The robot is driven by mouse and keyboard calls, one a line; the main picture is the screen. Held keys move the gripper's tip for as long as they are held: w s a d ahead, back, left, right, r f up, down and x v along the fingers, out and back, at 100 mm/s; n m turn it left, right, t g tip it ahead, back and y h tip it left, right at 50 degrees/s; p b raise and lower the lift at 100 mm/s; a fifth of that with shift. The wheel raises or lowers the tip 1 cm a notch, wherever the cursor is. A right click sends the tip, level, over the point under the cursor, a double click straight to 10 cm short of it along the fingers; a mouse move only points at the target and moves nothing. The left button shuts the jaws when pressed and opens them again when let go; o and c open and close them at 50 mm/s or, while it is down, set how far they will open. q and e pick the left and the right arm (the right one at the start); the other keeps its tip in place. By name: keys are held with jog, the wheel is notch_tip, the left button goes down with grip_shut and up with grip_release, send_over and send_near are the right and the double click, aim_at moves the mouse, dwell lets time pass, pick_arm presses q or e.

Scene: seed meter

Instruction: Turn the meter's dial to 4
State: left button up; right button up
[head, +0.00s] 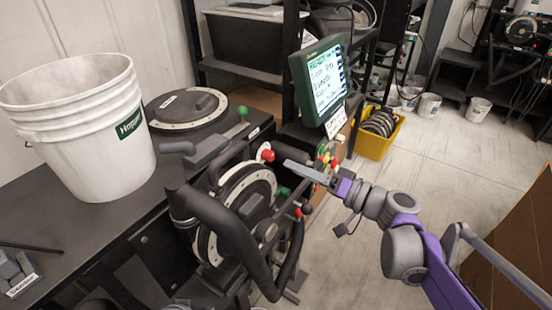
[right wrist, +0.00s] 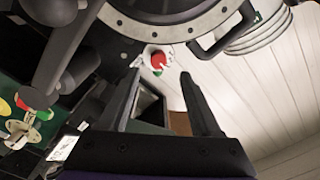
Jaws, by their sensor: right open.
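The seed meter (head: 185,200) is a dark machine with an upright round disc (head: 241,210) with a pale bolted rim on its near side. A red ball knob (head: 267,155) and a green one (head: 243,111) stand on it. I cannot tell which part is the numbered dial, and no number is legible. My right gripper (head: 297,170) reaches in from the right, just right of the red knob. In the right wrist view, its two fingers (right wrist: 161,85) are apart with nothing held, and a small white part with red and green (right wrist: 158,61) shows beyond them. My left gripper is not in view.
A white bucket (head: 100,140) stands on the dark bench at left. A green-framed screen (head: 322,82) stands behind my right gripper, with coloured knobs (head: 330,155) below it. A yellow crate (head: 376,135) sits on the floor. Open floor lies at right.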

aim_at(272, 158)
jog(key=x, duration=0.6)
jog(key=shift+w+a, duration=0.2)
jog(key=shift+w, duration=0.1)
jog(key=shift+c, duration=0.2)
grip_shut()
